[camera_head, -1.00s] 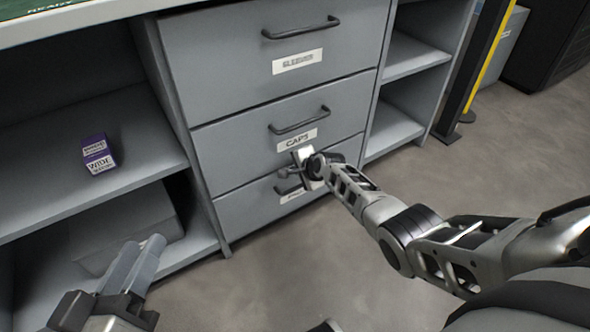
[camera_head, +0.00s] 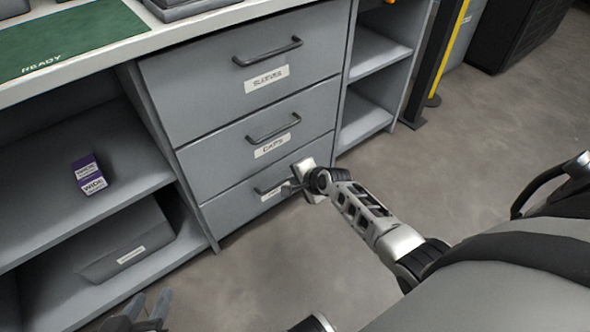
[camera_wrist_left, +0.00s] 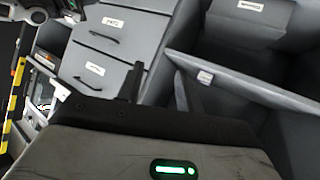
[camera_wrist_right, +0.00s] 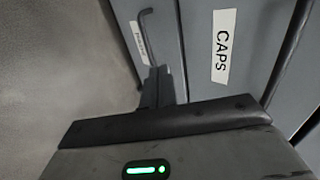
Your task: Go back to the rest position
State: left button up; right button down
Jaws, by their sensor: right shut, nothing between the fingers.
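My left gripper (camera_head: 150,308) is at the bottom left edge of the head view, its two fingers apart and nothing visible between them. My right gripper (camera_head: 290,187) is shut and empty in front of the lowest drawer (camera_head: 235,214), close to its handle (camera_head: 270,189). In the right wrist view, the shut fingers (camera_wrist_right: 160,88) appear beside that handle (camera_wrist_right: 146,35); whether they touch it I cannot tell. All three drawers look closed.
The drawer unit has a CAPS drawer (camera_head: 225,150) and a top SLEEVES drawer (camera_head: 200,85). Left shelves hold a purple box (camera_head: 89,175) and a grey bin (camera_head: 120,245). A green mat (camera_head: 75,40) lies on the worktop. Open floor (camera_head: 450,150) lies to the right.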

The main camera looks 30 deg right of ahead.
pick_arm(q)
jog(key=shift+f, duration=0.15)
pick_arm(e)
jog(key=shift+s+r, duration=0.15)
jog(key=shift+s, duration=0.05)
